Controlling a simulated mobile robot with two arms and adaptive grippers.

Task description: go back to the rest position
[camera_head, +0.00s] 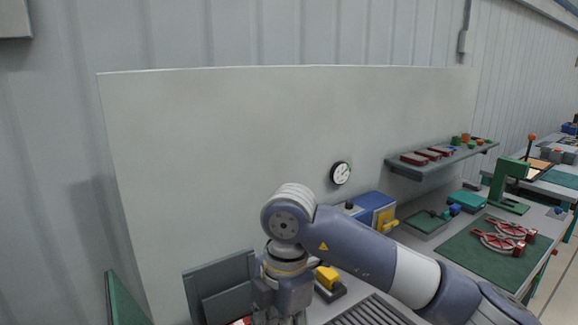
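My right arm comes in from the lower right and bends down at the wrist. My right gripper (278,318) points down at the bottom edge, beside a grey box-like panel (222,288). The frame's edge cuts off its fingertips, so I cannot tell whether it is open or holds anything. A bit of a red thing (240,321) shows just left of it. My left gripper is not in view.
Behind the arm stand a blue and yellow box (372,210) and a pale back panel (230,150) with a shelf (440,160). A yellow block (327,276) sits close to the wrist. On the right, red-handled tools (500,238) lie on a green mat (480,258), near a green press (507,185).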

